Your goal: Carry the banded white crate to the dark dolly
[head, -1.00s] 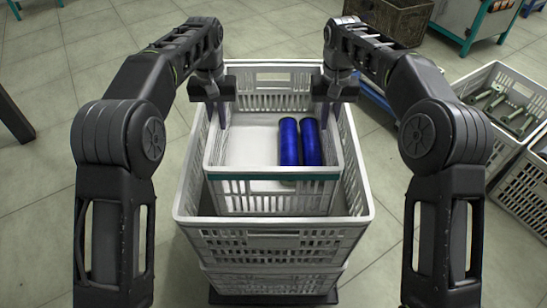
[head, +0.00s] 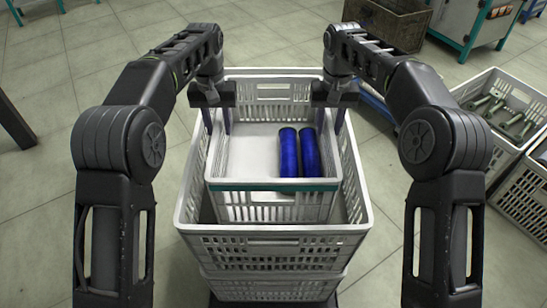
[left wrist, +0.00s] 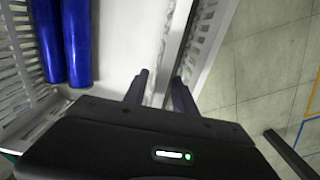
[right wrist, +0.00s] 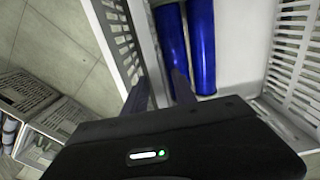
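The banded white crate (head: 232,206), with a teal band along its near rim, sits inside a larger white crate (head: 272,243). It holds two blue bobbins (head: 289,152). My left gripper (head: 218,122) is at its left wall. In the left wrist view, the fingers (left wrist: 160,82) are apart, with the wall's rim between them. My right gripper (head: 329,118) is at its right wall. In the right wrist view, its fingers (right wrist: 160,84) are apart on either side of the rim. I cannot identify the dark dolly for certain; a dark base (head: 275,304) shows under the stack.
Another crate (head: 268,286) is under the larger one. Crates with metal parts (head: 500,108) stand on the floor at right. A brown bin (head: 388,22) and machine cabinet (head: 472,20) are at the back. The floor at left (head: 80,90) is mostly clear.

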